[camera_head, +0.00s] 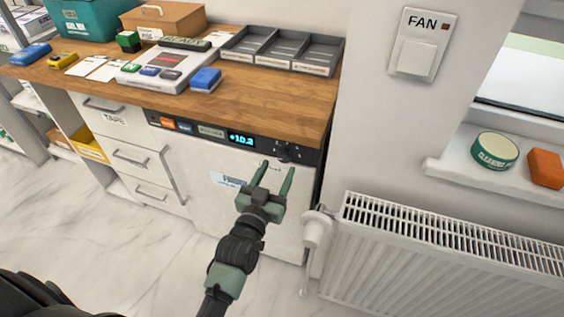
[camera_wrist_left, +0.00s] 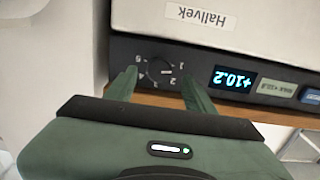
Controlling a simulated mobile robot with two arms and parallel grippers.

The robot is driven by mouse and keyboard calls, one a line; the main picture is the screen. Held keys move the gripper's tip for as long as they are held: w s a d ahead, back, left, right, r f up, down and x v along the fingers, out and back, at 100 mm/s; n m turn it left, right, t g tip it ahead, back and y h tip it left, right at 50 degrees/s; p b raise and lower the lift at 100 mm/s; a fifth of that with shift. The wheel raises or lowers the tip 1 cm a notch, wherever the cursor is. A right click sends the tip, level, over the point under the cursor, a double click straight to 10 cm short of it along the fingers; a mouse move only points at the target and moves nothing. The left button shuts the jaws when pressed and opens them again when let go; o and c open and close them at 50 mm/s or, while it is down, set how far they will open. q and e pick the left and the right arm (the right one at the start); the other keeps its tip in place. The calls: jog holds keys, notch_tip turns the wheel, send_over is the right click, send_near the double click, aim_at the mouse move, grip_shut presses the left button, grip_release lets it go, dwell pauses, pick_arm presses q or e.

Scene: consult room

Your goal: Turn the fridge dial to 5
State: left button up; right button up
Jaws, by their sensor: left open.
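The fridge is a white-fronted unit (camera_head: 197,165) under the wooden counter, with a black control strip along its top. The small dark dial (camera_head: 283,152) is at the strip's right end. In the left wrist view, which shows the strip upside down, the dial (camera_wrist_left: 158,72) has numbers around it. A pale mark on it lies toward the 1 side; its exact setting is hard to read. The display (camera_head: 241,139) reads +10.2. My left gripper (camera_head: 277,169) is open, its green fingers just in front of and on either side of the dial, with nothing between them. Contact cannot be told.
The counter (camera_head: 260,93) overhangs just above the strip and holds a grey tray (camera_head: 282,52), a device and boxes. A white radiator (camera_head: 430,245) with a valve (camera_head: 317,229) stands close on the right. Drawers (camera_head: 140,157) are left of the fridge. The floor in front is clear.

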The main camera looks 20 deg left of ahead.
aim_at(283, 160)
pick_arm(q)
jog(key=w, duration=0.3)
jog(key=shift+w+d, duration=0.1)
jog(key=shift+w, duration=0.3)
jog(key=shift+w+f, duration=0.1)
jog(key=shift+w, duration=0.2)
grip_shut()
